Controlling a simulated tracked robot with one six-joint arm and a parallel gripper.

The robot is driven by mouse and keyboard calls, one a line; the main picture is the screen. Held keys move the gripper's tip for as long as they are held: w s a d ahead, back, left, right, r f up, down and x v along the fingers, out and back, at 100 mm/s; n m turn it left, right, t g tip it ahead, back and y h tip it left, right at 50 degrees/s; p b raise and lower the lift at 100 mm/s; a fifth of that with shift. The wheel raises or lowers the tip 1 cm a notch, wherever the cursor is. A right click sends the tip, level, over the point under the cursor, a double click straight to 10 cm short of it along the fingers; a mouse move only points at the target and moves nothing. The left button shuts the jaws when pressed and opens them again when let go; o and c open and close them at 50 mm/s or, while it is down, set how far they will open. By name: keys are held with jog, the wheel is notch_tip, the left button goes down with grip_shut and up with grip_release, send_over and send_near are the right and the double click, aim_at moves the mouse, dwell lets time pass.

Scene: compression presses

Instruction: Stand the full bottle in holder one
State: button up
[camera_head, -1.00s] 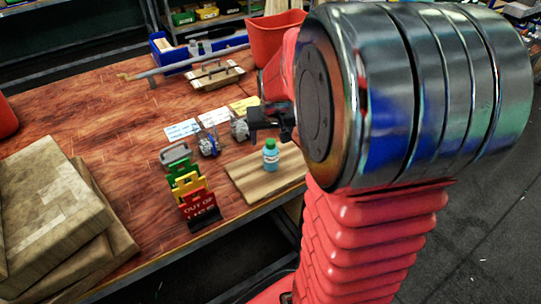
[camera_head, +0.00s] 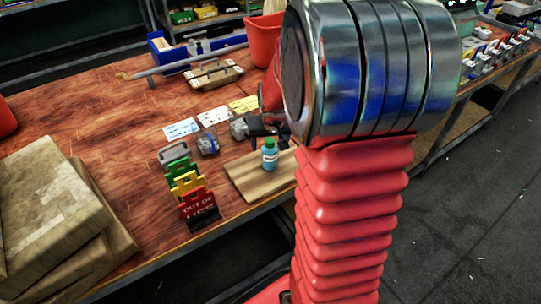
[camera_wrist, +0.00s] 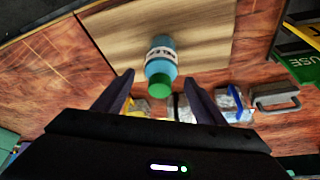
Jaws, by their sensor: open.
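The bottle (camera_head: 269,154) is blue with a green cap and a white label, and stands upright on a light wooden board (camera_head: 248,184) near the table's front edge. In the wrist view the bottle (camera_wrist: 160,62) shows cap towards me, ahead of the fingertips and roughly between them. My gripper (camera_head: 268,132) is open and empty, just behind and above the bottle; its two dark fingers (camera_wrist: 160,84) are spread in the wrist view. Small grey clamp-like devices (camera_head: 207,145) stand behind the board, by the cards. I cannot tell which one is holder one.
A sign stack with "out of use" lettering (camera_head: 197,203) stands left of the board. White and yellow cards (camera_head: 213,116) lie behind. A red bin (camera_head: 262,40) stands at the back. The table's middle left is clear.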

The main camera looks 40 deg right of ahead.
jog(key=shift+c, duration=0.4)
grip_shut()
dwell(0.5)
jog(key=shift+r, duration=0.15)
notch_tip(320, 180, up, 10)
jog(key=shift+f, duration=0.1)
dwell(0.4)
dwell(0.4)
